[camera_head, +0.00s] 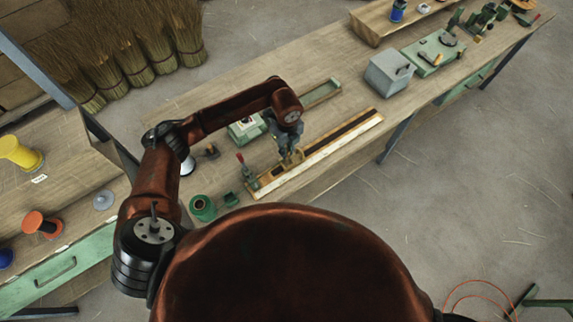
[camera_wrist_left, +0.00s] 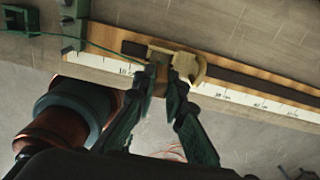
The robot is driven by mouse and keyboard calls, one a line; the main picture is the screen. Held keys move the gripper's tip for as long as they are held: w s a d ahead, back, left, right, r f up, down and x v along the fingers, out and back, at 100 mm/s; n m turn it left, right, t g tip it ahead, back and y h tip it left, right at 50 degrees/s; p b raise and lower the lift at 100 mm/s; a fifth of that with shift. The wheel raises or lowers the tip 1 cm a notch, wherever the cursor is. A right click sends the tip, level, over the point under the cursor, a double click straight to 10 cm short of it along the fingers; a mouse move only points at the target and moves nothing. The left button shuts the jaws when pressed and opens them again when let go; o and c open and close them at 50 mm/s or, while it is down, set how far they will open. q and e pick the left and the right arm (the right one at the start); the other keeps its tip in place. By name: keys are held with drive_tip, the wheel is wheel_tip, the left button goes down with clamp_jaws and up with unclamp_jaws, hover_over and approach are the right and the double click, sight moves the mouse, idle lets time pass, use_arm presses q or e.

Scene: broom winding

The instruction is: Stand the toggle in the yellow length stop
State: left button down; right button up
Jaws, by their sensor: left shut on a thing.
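My left gripper (camera_head: 288,160) is over the measuring board (camera_head: 345,135) on the bench in the head view. In the left wrist view its fingers (camera_wrist_left: 163,75) are shut on a small brown piece, the toggle (camera_wrist_left: 160,87). A thin green wire (camera_wrist_left: 112,44) runs from the left to the fingertips. The yellow length stop (camera_wrist_left: 196,66) sits on the board right at the fingertips, partly hidden by them. I cannot tell whether the toggle is seated in the stop or just in front of it.
A red-handled clamp (camera_head: 241,160) stands at the board's near left end, by a green spool (camera_head: 202,208). A green tray (camera_head: 320,93) lies behind the board. A grey box (camera_head: 389,73) stands farther right. The bench between box and board is clear.

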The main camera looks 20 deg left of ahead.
use_arm(q)
drive_tip(key=shift+f, duration=0.35)
drive_tip(key=shift+f+b, duration=0.4)
drive_tip(key=shift+f, duration=0.15)
idle(0.4)
drive_tip(key=shift+f, duration=0.3)
idle(0.3)
drive_tip(key=shift+f+b, duration=0.75)
drive_tip(key=shift+f, duration=0.6)
drive_tip(key=c, duration=1.9)
unclamp_jaws()
drive_tip(key=shift+r, duration=0.1)
